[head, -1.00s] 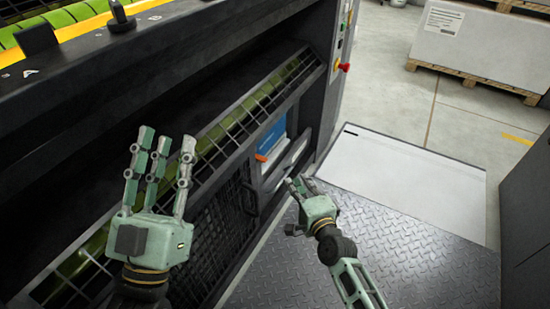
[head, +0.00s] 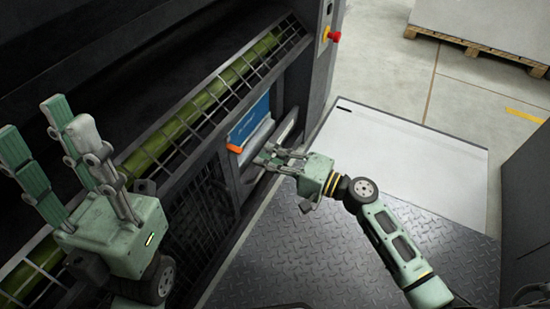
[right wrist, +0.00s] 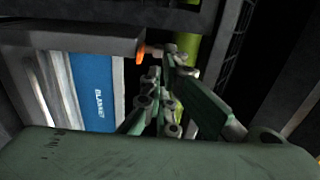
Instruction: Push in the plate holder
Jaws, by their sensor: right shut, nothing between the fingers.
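A blue-and-white piece marked "BLANKET" (right wrist: 97,92) sits in a recess of the dark machine; it also shows in the head view (head: 250,121). A grey tilted panel (head: 287,124) stands beside it. I cannot tell for sure which part is the plate holder. An orange tip (head: 234,149) shows at the recess's lower left. My right gripper (head: 276,157) is shut and empty, its fingers pointing left just in front of the recess, below the blue piece. Contact cannot be told. My left gripper (head: 62,150) is open and empty, fingers raised, in front of the machine at the left.
A barred guard (head: 205,102) with a green roller behind it runs along the machine above the recess. A mesh panel (head: 197,205) lies below. Diamond-plate floor (head: 330,255) and a white platform (head: 400,160) lie to the right. A red knob (head: 334,36) sticks out at the top.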

